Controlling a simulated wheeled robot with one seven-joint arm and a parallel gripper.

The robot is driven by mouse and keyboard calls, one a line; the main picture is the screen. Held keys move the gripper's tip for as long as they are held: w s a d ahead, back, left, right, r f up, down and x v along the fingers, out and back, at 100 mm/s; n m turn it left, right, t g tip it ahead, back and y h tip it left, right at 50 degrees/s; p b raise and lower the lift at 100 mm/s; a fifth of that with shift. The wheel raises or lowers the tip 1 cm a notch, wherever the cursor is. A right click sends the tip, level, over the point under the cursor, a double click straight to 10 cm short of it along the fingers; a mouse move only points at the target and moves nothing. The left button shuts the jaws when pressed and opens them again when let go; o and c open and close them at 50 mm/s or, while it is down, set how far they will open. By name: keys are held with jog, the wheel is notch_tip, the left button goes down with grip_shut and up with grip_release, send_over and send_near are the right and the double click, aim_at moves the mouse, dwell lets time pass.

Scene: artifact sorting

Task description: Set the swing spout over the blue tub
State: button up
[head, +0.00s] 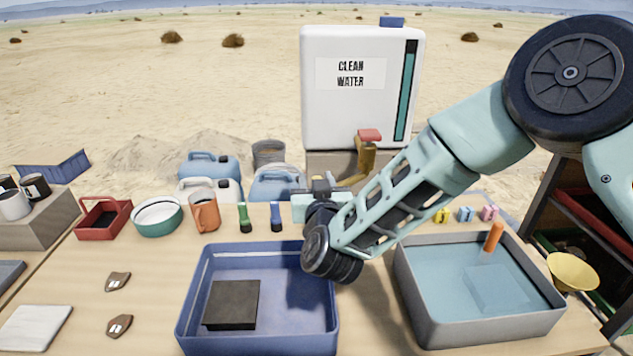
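The brass swing spout (353,181) is on the white clean water tank (325,110), below a red tap handle (369,134). It runs toward the lower left, and its end is hidden behind my arm and gripper. My gripper (321,187) is close to the spout's end, beyond the blue tub's far edge. Its fingers face away from the camera, so I cannot tell whether they are open, shut or touching the spout. The blue tub (187,300) stands at the front middle of the table, with a dark flat block (232,304) in it.
A grey tub (412,305) of water, holding a sunken block and an orange-handled item, stands to the right. An orange mug (205,217), green bowl (157,217), red tray (103,218) and two small torches stand at the back left. My arm crosses above the gap between tubs.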

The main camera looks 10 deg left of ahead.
jog(key=shift+s, duration=0.1)
jog(key=b+v, duration=0.3)
jog(key=v, duration=1.4)
jog(key=shift+d, duration=0.2)
jog(key=shift+s, duration=0.1)
jog(key=s+d+r+n+g+h+p, duration=0.1)
jog(key=s+d+n+g+h+p, duration=0.1)
jog(key=s+d+g, duration=0.6)
jog(key=s+d+r+n+g+h+p, duration=0.1)
jog(key=s+d+g+h, duration=0.2)
jog(key=s+d+g, duration=0.6)
jog(key=d, duration=0.4)
jog(key=shift+d+r+n+p, duration=0.3)
jog(key=shift+n+p, duration=0.05)
jog(key=shift+n, duration=0.05)
